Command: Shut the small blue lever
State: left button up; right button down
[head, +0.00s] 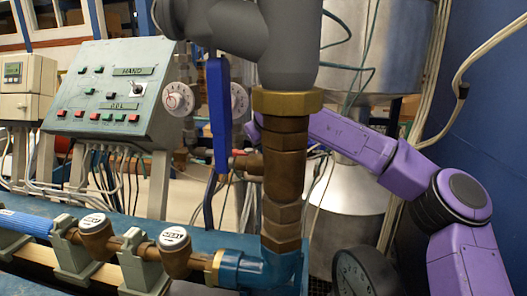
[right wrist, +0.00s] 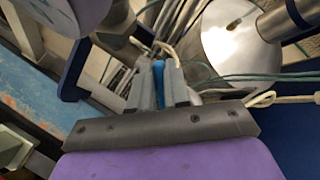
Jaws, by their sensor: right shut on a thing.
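A long blue lever (head: 218,115) hangs upright beside the thick vertical pipe in the head view. A smaller, darker blue handle (head: 209,203) shows below it, near a brass fitting (head: 242,162). My purple right arm comes in from the right and passes behind the pipe, which hides its gripper in the head view. In the right wrist view my right gripper (right wrist: 160,82) is shut on a narrow blue piece, the small blue lever (right wrist: 158,72). Only a strip of it shows between the grey fingers. My left gripper is in neither view.
The vertical brass pipe (head: 285,175) stands close in front of my right arm. A green control box (head: 112,88) is at the left. Small meters (head: 174,242) line the bench in front. A metal tank (head: 355,200) and hanging cables stand behind.

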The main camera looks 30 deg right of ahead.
jog(key=m+h+b, duration=0.2)
jog(key=m, duration=0.3)
jog(key=shift+d+b, duration=0.15)
jog(key=shift+b, duration=0.25)
jog(key=shift+s+d+r+m+g+h+b, duration=0.1)
jog(key=shift+m+g+h+b, duration=0.25)
jog(key=shift+m, duration=0.85)
jog(key=shift+s+d+r+m+g+h+b, duration=0.15)
jog(key=shift+m+h+b, duration=0.3)
jog(key=shift+m, duration=0.75)
jog(key=shift+w, duration=0.1)
jog(key=c, duration=1.1)
grip_release()
jog(key=shift+f, duration=0.1)
